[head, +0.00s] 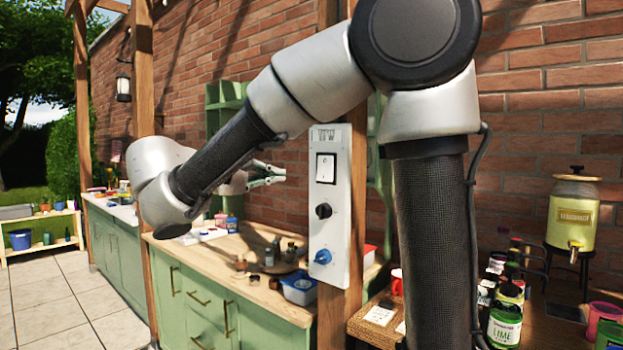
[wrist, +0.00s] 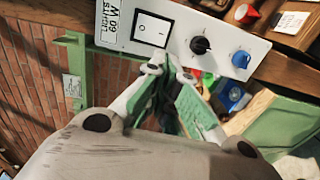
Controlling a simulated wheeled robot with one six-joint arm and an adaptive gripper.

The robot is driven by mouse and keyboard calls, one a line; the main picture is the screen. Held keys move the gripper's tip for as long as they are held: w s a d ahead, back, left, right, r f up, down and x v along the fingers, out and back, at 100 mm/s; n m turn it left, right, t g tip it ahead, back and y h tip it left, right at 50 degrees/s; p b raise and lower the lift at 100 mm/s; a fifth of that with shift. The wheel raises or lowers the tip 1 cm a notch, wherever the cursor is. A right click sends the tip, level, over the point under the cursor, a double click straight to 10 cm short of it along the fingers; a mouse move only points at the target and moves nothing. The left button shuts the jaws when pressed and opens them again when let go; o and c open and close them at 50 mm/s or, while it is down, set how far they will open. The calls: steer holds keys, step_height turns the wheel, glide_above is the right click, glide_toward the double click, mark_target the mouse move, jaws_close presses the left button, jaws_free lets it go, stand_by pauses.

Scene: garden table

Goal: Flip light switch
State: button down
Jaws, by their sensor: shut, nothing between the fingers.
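The light switch (head: 326,167) is a white rocker in a black frame near the top of a white panel (head: 342,225) on a wooden post. In the wrist view the rocker (wrist: 152,28) shows a line and a circle mark. My gripper (head: 276,175) is left of the panel in the head view, its fingers pointing towards it. The fingers are shut and empty. In the wrist view the fingertips (wrist: 168,72) appear just below the switch, with a gap from it in the head view.
Below the switch on the panel are a black knob (head: 323,210) and a blue knob (head: 322,256). A wooden counter (head: 215,252) with small jars and a blue tub (head: 298,288) lies beneath. A yellow drink dispenser (head: 573,212) and several cans stand at the right.

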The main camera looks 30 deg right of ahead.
mark_target(319, 178)
steer(key=x, duration=1.4)
steer(key=shift+d+f, duration=0.1)
